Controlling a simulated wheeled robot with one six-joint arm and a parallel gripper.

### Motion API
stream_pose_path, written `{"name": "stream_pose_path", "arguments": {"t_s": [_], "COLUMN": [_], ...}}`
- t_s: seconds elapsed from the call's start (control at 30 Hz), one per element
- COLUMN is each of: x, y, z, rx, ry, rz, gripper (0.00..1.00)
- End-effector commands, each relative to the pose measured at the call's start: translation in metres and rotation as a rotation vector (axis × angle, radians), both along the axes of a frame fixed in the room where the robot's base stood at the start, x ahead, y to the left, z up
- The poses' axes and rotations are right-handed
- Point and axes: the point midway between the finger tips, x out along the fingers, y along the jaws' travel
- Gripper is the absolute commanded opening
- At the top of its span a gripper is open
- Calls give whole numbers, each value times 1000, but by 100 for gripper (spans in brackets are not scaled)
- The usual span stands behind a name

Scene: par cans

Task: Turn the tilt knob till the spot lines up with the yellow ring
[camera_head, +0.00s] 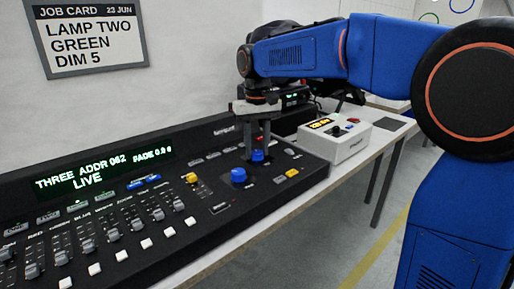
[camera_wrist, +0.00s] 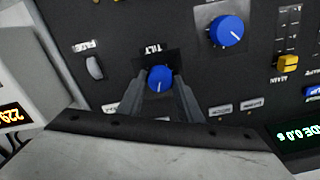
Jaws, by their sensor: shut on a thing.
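The tilt knob is a small blue knob (camera_wrist: 160,78) with a white pointer line, below the label TILT in the wrist view. In the head view the tilt knob (camera_head: 257,156) sits on the black console's right part. My gripper (camera_head: 257,147) reaches down over it from above. In the wrist view the fingers of my gripper (camera_wrist: 160,86) are shut on the knob from both sides. A green ring (camera_head: 428,17) and a blue ring (camera_head: 461,4) show on the far wall, cut by the top edge. I see no yellow ring and no light spot.
A larger blue knob (camera_head: 238,176) stands close by on the console (camera_head: 215,222). The console display (camera_head: 103,172) reads THREE ADDR 062 LIVE. A white box (camera_head: 335,144) with a lit readout stands to the right. A job card (camera_head: 92,36) reads LAMP TWO GREEN DIM 5.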

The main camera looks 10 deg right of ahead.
Motion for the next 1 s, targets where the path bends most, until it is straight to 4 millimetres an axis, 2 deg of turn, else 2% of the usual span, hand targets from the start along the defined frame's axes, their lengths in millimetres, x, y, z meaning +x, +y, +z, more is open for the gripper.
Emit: {"name": "stream_pose_path", "arguments": {"t_s": [0.6,1.0], "x": [0,0], "y": [0,0], "z": [0,1], "rx": [0,1], "ry": [-1,-1], "rz": [-579,-852], "gripper": [10,10]}}
